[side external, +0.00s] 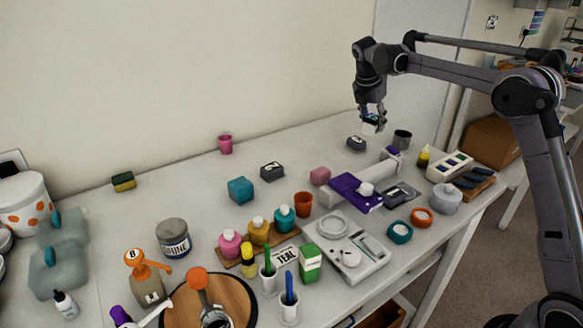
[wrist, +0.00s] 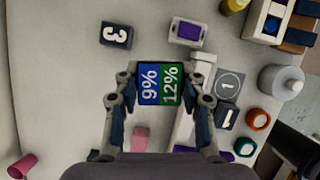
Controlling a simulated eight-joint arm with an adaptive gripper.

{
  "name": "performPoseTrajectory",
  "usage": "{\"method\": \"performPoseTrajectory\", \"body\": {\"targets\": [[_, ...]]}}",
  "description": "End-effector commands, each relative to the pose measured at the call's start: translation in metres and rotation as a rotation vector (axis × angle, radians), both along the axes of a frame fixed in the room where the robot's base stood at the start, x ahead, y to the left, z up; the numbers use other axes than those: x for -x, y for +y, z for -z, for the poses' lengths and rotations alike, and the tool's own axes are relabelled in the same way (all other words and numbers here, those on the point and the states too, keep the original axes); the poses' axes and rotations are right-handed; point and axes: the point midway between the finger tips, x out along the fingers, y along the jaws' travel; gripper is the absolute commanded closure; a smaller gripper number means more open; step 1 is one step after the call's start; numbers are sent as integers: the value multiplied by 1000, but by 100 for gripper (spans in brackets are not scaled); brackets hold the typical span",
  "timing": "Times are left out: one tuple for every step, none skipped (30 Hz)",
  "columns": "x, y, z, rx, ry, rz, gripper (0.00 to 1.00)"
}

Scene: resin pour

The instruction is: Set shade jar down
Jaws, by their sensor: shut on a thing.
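My gripper (side external: 371,121) is shut on a small block-like piece (side external: 369,127) and holds it above the back right of the table. In the wrist view this piece (wrist: 160,84) sits between the fingers, with a blue half marked 9% and a green half marked 12%. I cannot tell whether it is a jar. Pink (side external: 230,242), yellow (side external: 258,231) and teal (side external: 285,218) jars with white caps stand on a wooden board at the middle front, apart from my gripper. A TEAL card (side external: 286,255) lies by them.
Below my gripper is a dark block marked 3 (wrist: 116,35); a grey cup (side external: 402,138) stands nearby. A purple-and-white device (side external: 356,191), a pink cube (side external: 320,176) and a scale (side external: 347,247) lie forward. The table's back strip left of my gripper is mostly clear.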

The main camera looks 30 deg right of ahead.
Motion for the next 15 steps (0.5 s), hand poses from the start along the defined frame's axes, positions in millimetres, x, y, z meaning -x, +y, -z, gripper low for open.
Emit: {"method": "performPoseTrajectory", "body": {"targets": [[-5, 13, 0, -1, -1, -45, 93], [-9, 21, 0, -1, -1, -77, 93], [-14, 34, 0, 0, -1, -127, 93], [-19, 45, 0, 0, -1, -169, 93], [-23, 56, 0, 0, -1, -216, 93], [-29, 74, 0, 0, -3, -281, 93], [-34, 88, 0, 0, -2, -333, 93], [-38, 101, 1, 0, -2, -384, 93], [-43, 119, 1, 1, -2, -452, 93], [-46, 133, 1, 1, -2, -503, 93], [-50, 146, 1, 0, -2, -553, 93], [-53, 165, 1, 0, -2, -620, 93], [-56, 179, 1, 0, -2, -671, 93], [-58, 192, 1, 0, -2, -719, 93], [-61, 211, 0, -1, -3, -785, 93]]}}
